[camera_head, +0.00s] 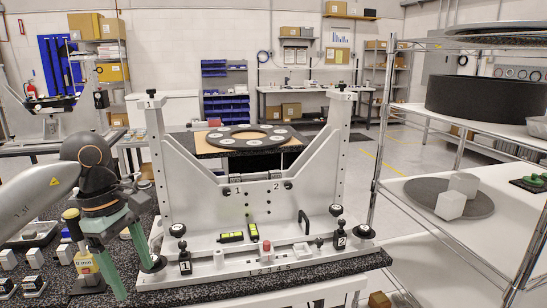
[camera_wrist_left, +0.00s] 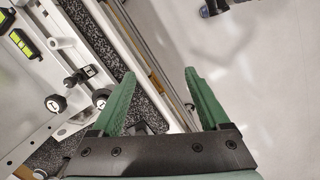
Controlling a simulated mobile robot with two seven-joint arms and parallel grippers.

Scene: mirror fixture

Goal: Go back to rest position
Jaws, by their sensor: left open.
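My left gripper (camera_head: 138,283) reaches in from the left, with its green fingers pointing down at the left end of the white mirror fixture (camera_head: 210,195). The fingers are apart and nothing shows between them. In the left wrist view the open fingers (camera_wrist_left: 160,75) lie over the speckled bench edge and pale floor, with part of the fixture at left. A dark ring plate with white discs (camera_head: 222,139) lies at the back of the fixture. My right gripper is in neither view.
Black knobs (camera_head: 363,231) and yellow-green levels (camera_head: 232,237) sit on the fixture base. A wire shelf (camera_head: 455,190) with white cubes (camera_head: 450,205) is at right.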

